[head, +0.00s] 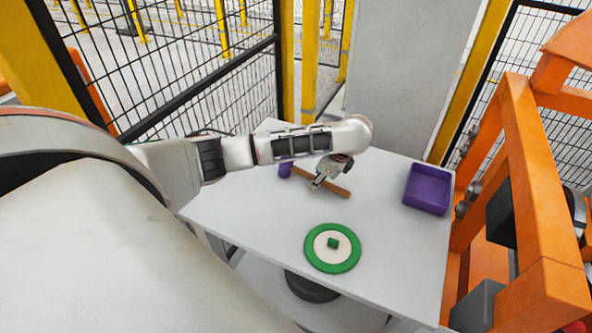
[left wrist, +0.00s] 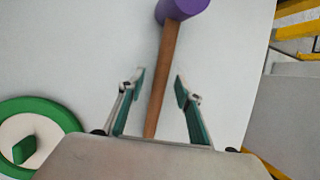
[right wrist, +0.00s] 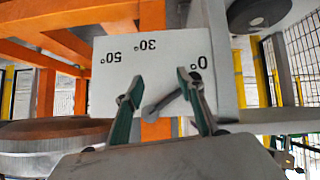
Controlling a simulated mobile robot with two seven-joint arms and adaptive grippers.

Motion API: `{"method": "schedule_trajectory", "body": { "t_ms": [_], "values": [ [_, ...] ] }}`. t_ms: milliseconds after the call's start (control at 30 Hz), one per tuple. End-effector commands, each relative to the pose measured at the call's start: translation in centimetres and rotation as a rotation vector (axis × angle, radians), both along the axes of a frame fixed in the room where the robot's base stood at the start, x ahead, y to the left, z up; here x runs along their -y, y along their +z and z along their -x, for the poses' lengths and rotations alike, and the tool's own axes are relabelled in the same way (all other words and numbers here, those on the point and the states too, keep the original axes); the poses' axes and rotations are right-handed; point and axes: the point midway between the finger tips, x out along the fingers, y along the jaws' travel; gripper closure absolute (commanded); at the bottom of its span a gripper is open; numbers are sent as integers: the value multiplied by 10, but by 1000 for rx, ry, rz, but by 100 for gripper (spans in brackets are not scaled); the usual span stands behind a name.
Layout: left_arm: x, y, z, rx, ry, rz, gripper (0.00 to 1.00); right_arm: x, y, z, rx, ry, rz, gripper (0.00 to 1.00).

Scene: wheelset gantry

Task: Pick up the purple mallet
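The purple mallet lies on the white table (head: 230,205). Its purple head (head: 285,170) is toward the back left and its brown handle (head: 338,189) runs toward the front right. My left gripper (head: 318,184) is over the handle. In the left wrist view the mallet's handle (left wrist: 165,75) passes between the two open fingers of my left gripper (left wrist: 160,80), with gaps on both sides; the purple head shows beyond the fingertips at the top. My right gripper (right wrist: 160,77) is open, away from the table, and out of the head view.
A green disc with a pale centre and green knob (head: 331,266) lies near the table's front. A purple tray (head: 428,190) is at the right. An orange frame (head: 540,200) stands beside the table. A white angle plate (right wrist: 110,65) and grey lever (right wrist: 163,103) show beyond my right gripper.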

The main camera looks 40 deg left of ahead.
Motion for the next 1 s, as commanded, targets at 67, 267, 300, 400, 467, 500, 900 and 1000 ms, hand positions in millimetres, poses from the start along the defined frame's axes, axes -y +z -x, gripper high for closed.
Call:
{"method": "schedule_trajectory", "body": {
  "t_ms": [67,267,300,400,467,500,900,1000],
  "values": [
    [-3,-5,-1,1,1,-1,66,-1,1,-1,3,-2,-2,62],
    [-3,-6,-1,2,-1,-1,66,-2,2,-3,5,-6,-7,62],
    [-3,-6,-1,2,-1,-1,66,-3,2,-3,5,-6,-8,62],
    [-3,-6,-1,2,-1,-1,86,-3,3,-3,6,-7,-9,62],
    [-3,-6,-1,2,0,0,100,-4,3,-3,5,-8,-10,62],
    [-3,-6,-1,2,0,0,100,-4,3,-3,6,-8,-11,62],
    [-4,-2,-2,4,0,-2,100,-3,3,-3,6,-7,-9,62],
    [-4,4,-2,4,1,0,100,-2,2,-3,6,-5,-6,62]
  ]
}}
